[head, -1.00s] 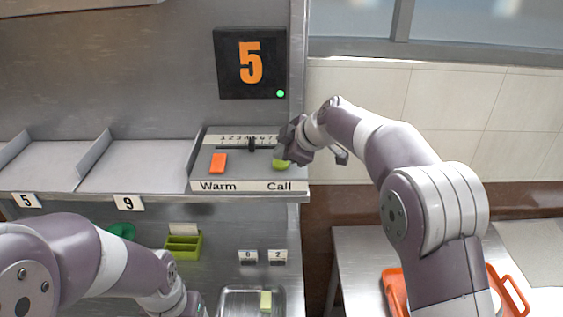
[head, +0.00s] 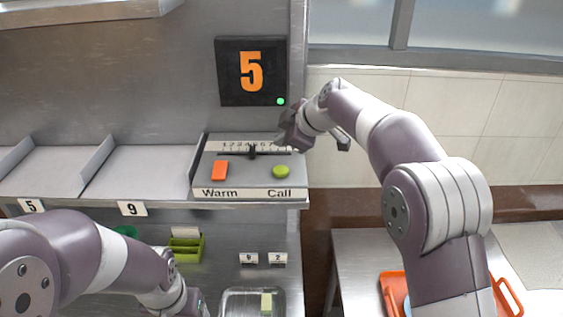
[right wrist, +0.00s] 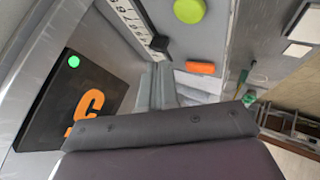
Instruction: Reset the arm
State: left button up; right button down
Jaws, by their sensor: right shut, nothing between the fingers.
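My right gripper (head: 288,140) is shut and empty. It is raised above the right end of the control panel (head: 205,180), apart from the round green Call button (head: 281,171). The orange Warm button (head: 219,170) and a numbered slider (head: 252,151) sit on the same panel. In the right wrist view the green button (right wrist: 189,10) and the orange button (right wrist: 201,68) show beyond the gripper. My left arm comes in at the lower left of the head view. Its gripper (head: 198,303) is at the bottom edge, mostly hidden, and its jaw state is unclear.
A black display (head: 232,72) shows an orange 5 and a lit green light. Below the shelf are a green divided holder (head: 187,246) and a metal tray (head: 228,301) with a pale block (head: 267,303). An orange tray (head: 392,290) stands on the right table (head: 350,250).

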jog(key=s+d+f+m+g+h+b, duration=0.1)
jog(key=s+d+f+m, duration=0.4)
jog(key=s, duration=0.5)
jog(key=s+d+f+m+g+h+b, duration=0.1)
jog(key=s+d+f+m, duration=0.4)
jog(key=s+f, duration=0.5)
jog(key=s+d+f+m+g+h+b, duration=0.1)
jog(key=s+d+f+m+g+h, duration=0.2)
jog(key=s+d+f+m, duration=0.3)
jog(key=s+d+f, duration=0.1)
jog(key=s, duration=0.3)
jog(key=shift+s+f+h, duration=0.25)
jog(key=shift+h, duration=0.15)
jog(key=shift+d, duration=0.15)
